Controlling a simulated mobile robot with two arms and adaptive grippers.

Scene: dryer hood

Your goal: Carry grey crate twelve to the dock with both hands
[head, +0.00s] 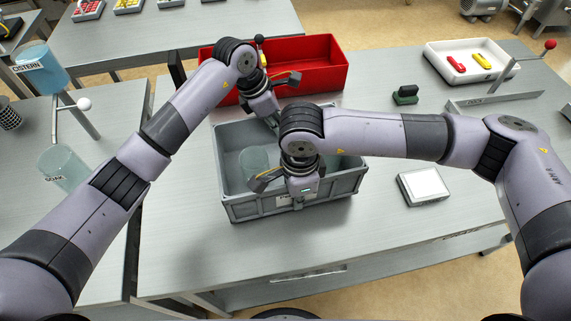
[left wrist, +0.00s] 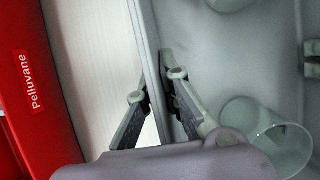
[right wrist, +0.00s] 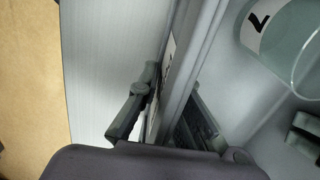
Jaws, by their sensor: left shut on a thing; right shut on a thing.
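The grey crate (head: 345,188) is at the middle of the table in the head view, upright and open at the top. Its front label is partly covered by my right gripper, and I cannot read its number. My left gripper (left wrist: 160,88) is shut on the far wall, one finger inside and one outside. My right gripper (right wrist: 165,92) is shut on the near wall in the same way, beside the label. I cannot tell which thing is the dock.
A red crate (head: 325,68) stands just behind the grey one. To the right are a white tray (head: 434,55) with red and yellow items, a dark green object (head: 405,95), a low metal rail (head: 495,102) and a white-topped device (head: 424,186). The table's front is clear.

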